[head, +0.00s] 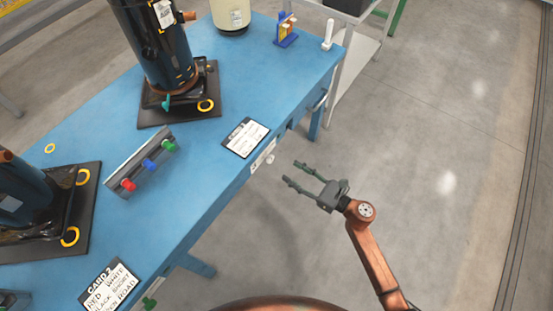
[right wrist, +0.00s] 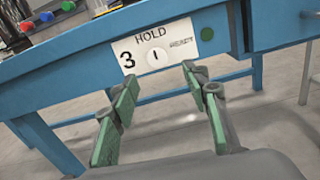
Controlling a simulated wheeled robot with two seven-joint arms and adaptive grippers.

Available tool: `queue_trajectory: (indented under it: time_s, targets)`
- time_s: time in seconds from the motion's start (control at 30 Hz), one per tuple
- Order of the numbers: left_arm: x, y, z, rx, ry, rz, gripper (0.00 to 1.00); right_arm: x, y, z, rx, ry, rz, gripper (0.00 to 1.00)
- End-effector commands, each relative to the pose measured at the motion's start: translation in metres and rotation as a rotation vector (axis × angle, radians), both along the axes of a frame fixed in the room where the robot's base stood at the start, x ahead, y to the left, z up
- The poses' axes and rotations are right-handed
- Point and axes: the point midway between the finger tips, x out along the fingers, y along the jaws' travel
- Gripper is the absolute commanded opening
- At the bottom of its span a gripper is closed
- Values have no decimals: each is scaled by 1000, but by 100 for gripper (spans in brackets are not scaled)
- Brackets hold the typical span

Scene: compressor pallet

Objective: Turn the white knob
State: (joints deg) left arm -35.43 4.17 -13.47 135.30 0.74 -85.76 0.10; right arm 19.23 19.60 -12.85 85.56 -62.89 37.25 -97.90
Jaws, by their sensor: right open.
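The white knob (head: 270,159) sits on a white plate (head: 257,162) on the front edge of the blue table. In the right wrist view the knob (right wrist: 154,57) shows face-on, with a short dark line on it. The plate (right wrist: 124,47) reads "HOLD" and "3". My right gripper (head: 291,172) is open and empty, a short way out from the table edge, its fingers pointing toward the knob. In the right wrist view its two green-padded fingers (right wrist: 159,76) stand apart just below the knob and do not touch it. My left gripper is not in view.
The blue table (head: 215,190) carries dark compressors (head: 165,50), a rail with red, blue and green knobs (head: 140,163), and printed cards (head: 245,138). A green round part (right wrist: 208,34) is right of the plate. The floor (head: 420,150) to the right is clear.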

Motion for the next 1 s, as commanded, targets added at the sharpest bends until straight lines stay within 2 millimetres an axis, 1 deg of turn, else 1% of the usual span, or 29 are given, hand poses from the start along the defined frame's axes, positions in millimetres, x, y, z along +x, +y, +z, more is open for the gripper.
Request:
queue_trajectory:
  time_s: [0.13,0.27,0.43,0.6,0.73,0.97,1.0]
  targets:
    - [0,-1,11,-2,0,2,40,4,13,4,-25,-42,20,43]
    - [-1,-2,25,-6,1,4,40,15,29,4,-24,-40,20,43]
    - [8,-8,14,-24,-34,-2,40,31,50,3,-23,-37,18,43]
    - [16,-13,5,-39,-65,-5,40,42,64,3,-22,-36,18,43]
    - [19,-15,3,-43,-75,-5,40,44,67,3,-22,-34,17,43]
    - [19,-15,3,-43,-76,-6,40,45,67,4,-22,-34,16,43]
    - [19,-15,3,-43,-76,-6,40,45,67,4,-22,-34,16,40]
